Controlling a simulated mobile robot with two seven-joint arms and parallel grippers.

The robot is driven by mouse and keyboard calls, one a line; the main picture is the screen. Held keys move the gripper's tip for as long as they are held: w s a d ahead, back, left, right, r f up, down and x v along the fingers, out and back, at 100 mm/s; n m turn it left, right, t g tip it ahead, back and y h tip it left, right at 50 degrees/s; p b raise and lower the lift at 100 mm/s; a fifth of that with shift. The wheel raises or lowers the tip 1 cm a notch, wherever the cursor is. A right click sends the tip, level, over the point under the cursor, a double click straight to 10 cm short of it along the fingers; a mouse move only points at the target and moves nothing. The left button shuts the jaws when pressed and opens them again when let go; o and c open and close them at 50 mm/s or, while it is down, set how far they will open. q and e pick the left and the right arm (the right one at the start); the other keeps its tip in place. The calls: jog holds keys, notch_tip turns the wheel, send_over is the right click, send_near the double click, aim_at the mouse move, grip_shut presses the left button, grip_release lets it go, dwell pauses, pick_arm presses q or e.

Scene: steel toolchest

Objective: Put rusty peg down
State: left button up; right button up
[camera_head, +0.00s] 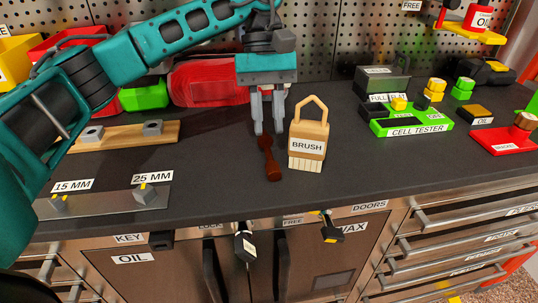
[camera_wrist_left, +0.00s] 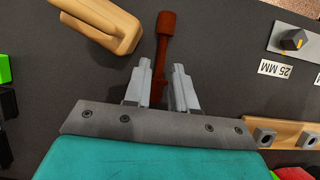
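The rusty peg (camera_head: 269,165) is a dark red-brown stick with a thicker head. It appears to lie on the dark worktop, its head toward the front edge. My left gripper (camera_head: 268,130) points down over its thin far end. In the left wrist view the peg (camera_wrist_left: 165,40) runs between the two grey fingers of the gripper (camera_wrist_left: 161,84). The fingers are apart, with a narrow gap showing on each side of the shaft. The far tip of the peg is partly hidden by the gripper. My right gripper is in neither view.
A wooden brush (camera_head: 308,146) stands just right of the peg. A wooden board with grey blocks (camera_head: 118,138) and a metal 25 MM plate (camera_head: 110,207) lie to the left. A green cell tester (camera_head: 412,127) is to the right.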

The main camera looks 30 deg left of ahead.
aim_at(269, 151)
pick_arm(q)
jog(key=x, duration=0.4)
jog(key=shift+s+f, duration=0.15)
jog(key=shift+f, duration=0.1)
grip_shut()
